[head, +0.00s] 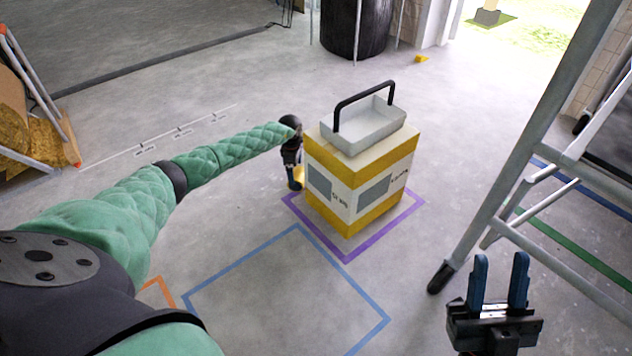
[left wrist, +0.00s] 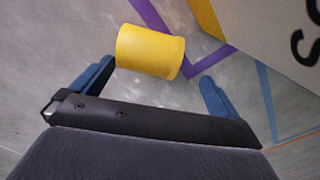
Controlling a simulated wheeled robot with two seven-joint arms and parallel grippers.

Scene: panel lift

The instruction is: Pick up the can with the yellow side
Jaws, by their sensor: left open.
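A yellow can (left wrist: 150,50) lies on the floor in the left wrist view, just beyond the fingertips and roughly between them. In the head view only a small yellow bit of it (head: 298,171) shows beside my left gripper (head: 294,180), whose arm reaches in from the left. The same gripper (left wrist: 157,73) is open in the left wrist view, with its two blue fingers spread apart and nothing held between them. Whether the fingers touch the can, I cannot tell. My right gripper (head: 498,275) is open and empty at the lower right.
A yellow and white box (head: 352,212) stands close right of my left gripper, with a grey tray (head: 365,127) and black handle on top. Purple tape (head: 345,257) surrounds it. A ladder (head: 520,140) stands at the right. The blue taped square (head: 240,262) is clear.

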